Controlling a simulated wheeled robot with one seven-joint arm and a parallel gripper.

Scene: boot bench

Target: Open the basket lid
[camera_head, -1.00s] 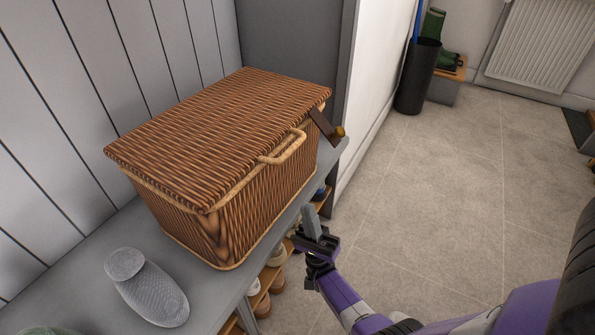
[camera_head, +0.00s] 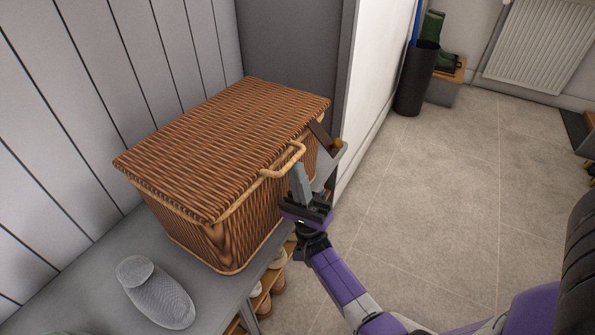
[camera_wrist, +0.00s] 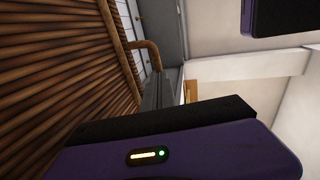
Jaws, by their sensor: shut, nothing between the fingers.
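A brown wicker basket (camera_head: 215,245) stands on the grey bench, its flat woven lid (camera_head: 225,140) lying shut on top. A pale loop handle (camera_head: 284,162) sticks out from the lid's front edge; it also shows in the wrist view as a tan bar (camera_wrist: 146,50). My gripper (camera_head: 301,182) is shut and empty, in front of the basket, just below and to the right of the handle. I cannot tell whether its fingertips touch the handle or the basket. In the wrist view, the basket's wicker (camera_wrist: 60,80) fills the left side.
A brown brush-like thing (camera_head: 325,137) lies right of the basket. Shoes sit on a rack below. A dark wall panel is behind; floor (camera_head: 430,210) at right is clear.

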